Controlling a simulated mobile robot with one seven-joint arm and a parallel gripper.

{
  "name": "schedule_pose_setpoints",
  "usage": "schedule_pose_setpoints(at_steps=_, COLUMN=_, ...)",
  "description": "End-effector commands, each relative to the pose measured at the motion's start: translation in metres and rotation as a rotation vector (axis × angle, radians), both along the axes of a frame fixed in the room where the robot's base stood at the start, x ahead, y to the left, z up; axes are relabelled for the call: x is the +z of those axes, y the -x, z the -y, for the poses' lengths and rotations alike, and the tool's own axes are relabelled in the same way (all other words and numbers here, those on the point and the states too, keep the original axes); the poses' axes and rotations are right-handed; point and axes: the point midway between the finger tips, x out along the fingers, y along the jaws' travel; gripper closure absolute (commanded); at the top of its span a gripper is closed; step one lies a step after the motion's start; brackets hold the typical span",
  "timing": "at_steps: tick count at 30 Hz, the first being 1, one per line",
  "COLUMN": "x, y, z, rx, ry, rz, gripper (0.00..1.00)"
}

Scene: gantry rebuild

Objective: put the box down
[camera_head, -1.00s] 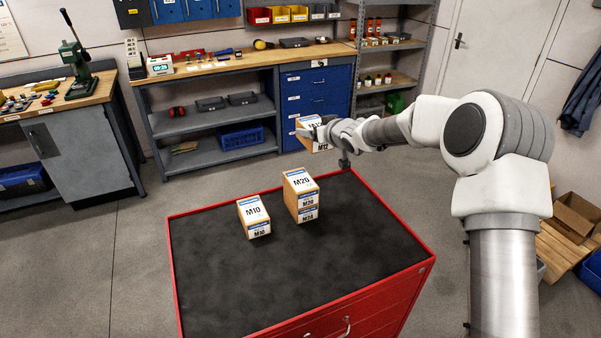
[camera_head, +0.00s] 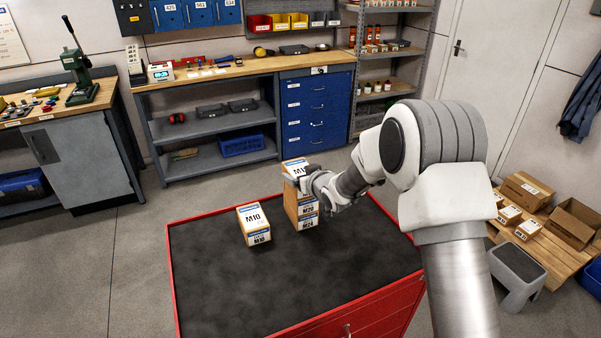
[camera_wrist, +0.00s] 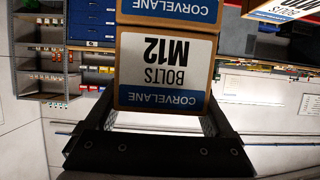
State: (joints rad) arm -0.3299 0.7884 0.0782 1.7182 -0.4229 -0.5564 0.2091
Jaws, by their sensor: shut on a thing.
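My gripper (camera_head: 312,183) is shut on the M12 bolts box (camera_head: 294,168), a brown carton with a white and blue label. In the wrist view the M12 box (camera_wrist: 165,70) is upside down in the picture, between the two dark fingers (camera_wrist: 160,100). It is right over the stack of the M20 box (camera_head: 307,209) and the M24 box (camera_head: 307,223); whether it touches the stack is unclear. Another Corvelane label (camera_wrist: 170,8) borders it in the wrist view. My gripper hides part of the stack's right side.
The stack stands on the black top of a red cabinet (camera_head: 240,300). An M10 box (camera_head: 254,224) stands just left of the stack. The front of the top is clear. A workbench (camera_head: 220,78) and blue drawers (camera_head: 316,112) are behind.

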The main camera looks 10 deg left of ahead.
Motion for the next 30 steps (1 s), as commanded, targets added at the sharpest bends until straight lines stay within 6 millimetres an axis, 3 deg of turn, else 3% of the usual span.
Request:
schedule_pose_setpoints(at_steps=8, x=0.0, y=-0.001, z=0.0, rx=0.0, ry=-0.004, rz=0.005, gripper=1.0)
schedule_pose_setpoints(at_steps=9, x=-0.001, y=0.0, z=0.0, rx=0.0, ry=-0.001, rz=0.002, gripper=0.09)
schedule_pose_setpoints(at_steps=11, x=-0.001, y=0.0, z=0.0, rx=0.0, ry=-0.001, rz=0.001, gripper=0.0)
schedule_pose_setpoints(at_steps=22, x=0.003, y=0.001, z=0.002, rx=0.0, ry=-0.001, rz=0.001, gripper=0.0)
schedule_pose_setpoints(at_steps=30, x=0.019, y=0.032, z=0.025, rx=-0.001, ry=-0.002, rz=0.003, gripper=0.0)
